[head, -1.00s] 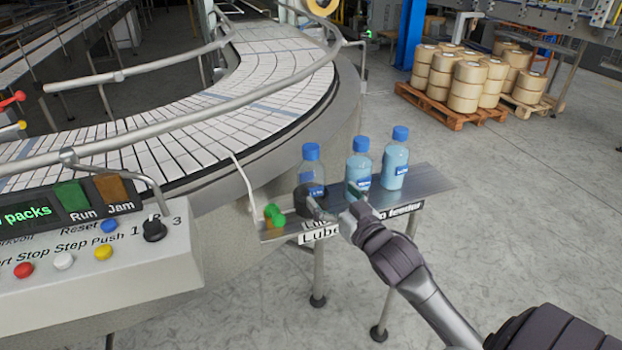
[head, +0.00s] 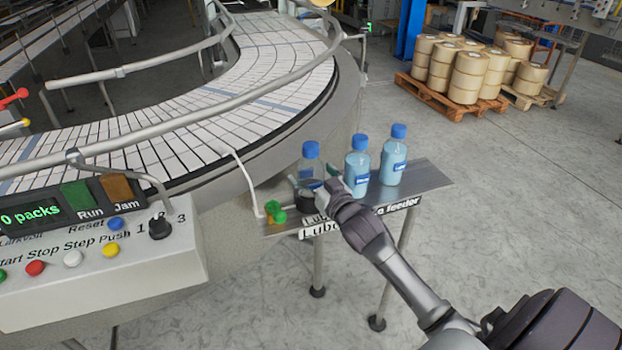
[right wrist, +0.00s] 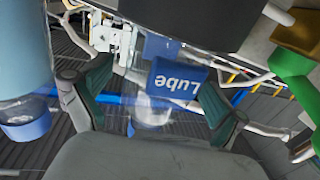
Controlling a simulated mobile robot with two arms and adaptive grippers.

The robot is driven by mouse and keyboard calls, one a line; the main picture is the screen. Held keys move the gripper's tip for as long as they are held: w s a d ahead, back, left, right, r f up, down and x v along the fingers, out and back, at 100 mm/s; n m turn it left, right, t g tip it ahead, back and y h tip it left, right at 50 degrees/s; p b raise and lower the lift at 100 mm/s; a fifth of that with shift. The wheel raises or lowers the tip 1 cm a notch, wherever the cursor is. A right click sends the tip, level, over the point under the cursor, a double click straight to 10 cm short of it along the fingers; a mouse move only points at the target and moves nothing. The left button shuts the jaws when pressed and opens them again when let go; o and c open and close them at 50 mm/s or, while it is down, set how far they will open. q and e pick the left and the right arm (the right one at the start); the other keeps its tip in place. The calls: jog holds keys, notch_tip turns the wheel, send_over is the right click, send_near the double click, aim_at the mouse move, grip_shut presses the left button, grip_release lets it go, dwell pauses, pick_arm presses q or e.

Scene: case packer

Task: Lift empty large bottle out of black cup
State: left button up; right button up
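A clear, empty bottle (head: 309,172) with a blue cap stands upright in a black cup (head: 305,199) at the left end of a small metal shelf (head: 428,180). In the right wrist view, seen upside down, its blue Lube label (right wrist: 178,78) lies between the fingers and the black cup (right wrist: 200,18) is above it. My right gripper (head: 326,188) is at the bottle's right side, just above the cup. Its fingers (right wrist: 152,90) are open on either side of the bottle, with a gap at the left finger. My left gripper is out of view.
Two bottles of light blue liquid, one in the middle (head: 357,172) and one at the right (head: 393,160), stand close to my right gripper. A green fitting (head: 275,212) is left of the cup. A curved conveyor (head: 220,110) and control panel (head: 95,250) are at the left.

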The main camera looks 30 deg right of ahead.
jog(key=c, duration=1.1)
jog(key=shift+o, duration=0.2)
jog(key=shift+r, duration=0.1)
